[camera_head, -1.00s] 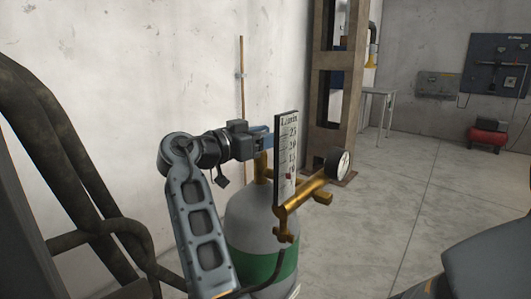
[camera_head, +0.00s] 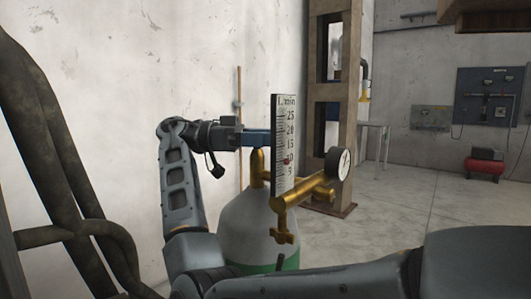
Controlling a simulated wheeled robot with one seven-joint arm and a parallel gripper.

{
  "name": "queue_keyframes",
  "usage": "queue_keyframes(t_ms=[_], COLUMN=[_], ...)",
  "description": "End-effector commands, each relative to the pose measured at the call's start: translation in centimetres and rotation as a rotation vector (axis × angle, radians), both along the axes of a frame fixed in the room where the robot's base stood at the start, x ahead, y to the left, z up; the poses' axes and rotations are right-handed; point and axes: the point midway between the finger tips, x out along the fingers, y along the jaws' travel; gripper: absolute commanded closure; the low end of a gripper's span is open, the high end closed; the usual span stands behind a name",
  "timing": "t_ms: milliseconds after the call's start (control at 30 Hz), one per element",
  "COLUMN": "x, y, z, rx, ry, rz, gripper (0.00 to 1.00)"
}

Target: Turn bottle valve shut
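The gas bottle (camera_head: 242,225) stands upright, grey with a green band low on its body. Its brass valve stem (camera_head: 257,168) rises from the neck. A flow scale plate (camera_head: 283,120), marked L/min, and brass fittings (camera_head: 300,196) with a round dial gauge (camera_head: 342,162) stand in front and to the right. My gripper (camera_head: 260,138) reaches in from the left, level, with its blue fingers at the top of the valve. The fingertips end behind the scale plate. Any valve knob is hidden, and I cannot tell whether the fingers grip it.
Dark thick pipes (camera_head: 50,170) stand close on the left. A rusty steel column (camera_head: 325,110) rises behind the bottle. A small table (camera_head: 374,130), a wall panel (camera_head: 490,95) and a red tank (camera_head: 484,170) are far right. The floor (camera_head: 400,205) between is clear.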

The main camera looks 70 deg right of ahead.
Motion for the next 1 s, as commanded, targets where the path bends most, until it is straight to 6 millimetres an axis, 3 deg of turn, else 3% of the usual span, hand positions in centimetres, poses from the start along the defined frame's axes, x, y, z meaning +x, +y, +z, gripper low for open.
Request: queue_keyframes(t_ms=[500, 1000], x=[0.13, 0.15], y=[0.47, 0.69], z=[0.21, 0.88], rx=[-0.011, -0.012], ry=[0.002, 0.006], rz=[-0.196, -0.271], gripper=[0.75, 0.75])
